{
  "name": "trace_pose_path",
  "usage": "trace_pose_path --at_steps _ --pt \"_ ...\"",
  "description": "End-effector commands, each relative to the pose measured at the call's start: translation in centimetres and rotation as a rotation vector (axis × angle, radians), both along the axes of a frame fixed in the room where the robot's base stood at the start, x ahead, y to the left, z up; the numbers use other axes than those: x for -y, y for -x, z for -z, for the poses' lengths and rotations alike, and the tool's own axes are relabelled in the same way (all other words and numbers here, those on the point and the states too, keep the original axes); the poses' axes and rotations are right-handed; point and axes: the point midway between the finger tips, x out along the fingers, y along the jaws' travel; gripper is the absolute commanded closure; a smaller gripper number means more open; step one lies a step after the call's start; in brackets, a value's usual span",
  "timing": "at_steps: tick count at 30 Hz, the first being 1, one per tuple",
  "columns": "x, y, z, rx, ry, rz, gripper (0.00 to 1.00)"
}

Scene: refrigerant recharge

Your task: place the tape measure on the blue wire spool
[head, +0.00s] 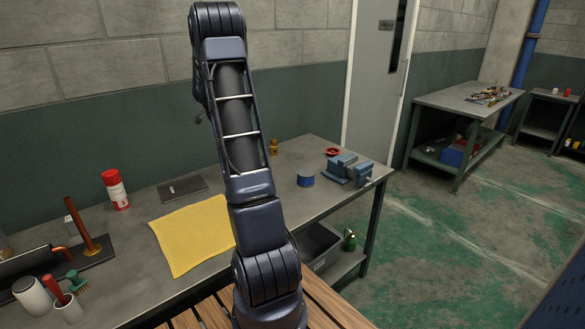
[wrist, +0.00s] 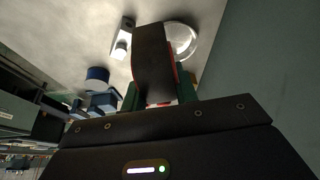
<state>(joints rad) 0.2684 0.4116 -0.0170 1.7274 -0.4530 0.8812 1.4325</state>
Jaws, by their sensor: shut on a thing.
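The blue wire spool (head: 305,180) stands on the workbench (head: 130,265), left of the blue vise (head: 349,170) in the head view. In the wrist view the spool (wrist: 97,73) is left of my gripper (wrist: 158,95), apart from it. My gripper is shut on a dark thing with a red side (wrist: 153,55), which appears to be the tape measure, seen nearly edge-on between the green fingers. The held thing is clear of the spool. My gripper and the held thing do not show in the head view.
The wrist view shows a pale round thing (wrist: 184,38) behind the held thing. Bare bench surrounds the spool.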

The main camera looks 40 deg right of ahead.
Motion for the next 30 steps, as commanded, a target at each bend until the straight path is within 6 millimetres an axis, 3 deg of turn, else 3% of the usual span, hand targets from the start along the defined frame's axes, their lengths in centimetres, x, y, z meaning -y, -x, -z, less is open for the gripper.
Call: trace_pose_path --at_steps 1,9,18,24,30 --pt "1.9 1.0 -0.4 0.001 0.001 0.014 1.0" --pt "11.4 7.7 -2.3 -0.002 -0.003 0.052 1.0" --pt "20.6 16.8 -4.2 -0.004 -0.002 0.097 1.0" --pt "24.5 22.1 -5.2 -0.006 0.002 0.119 1.0" --pt "25.7 24.3 -5.6 -0.01 0.008 0.127 1.0"
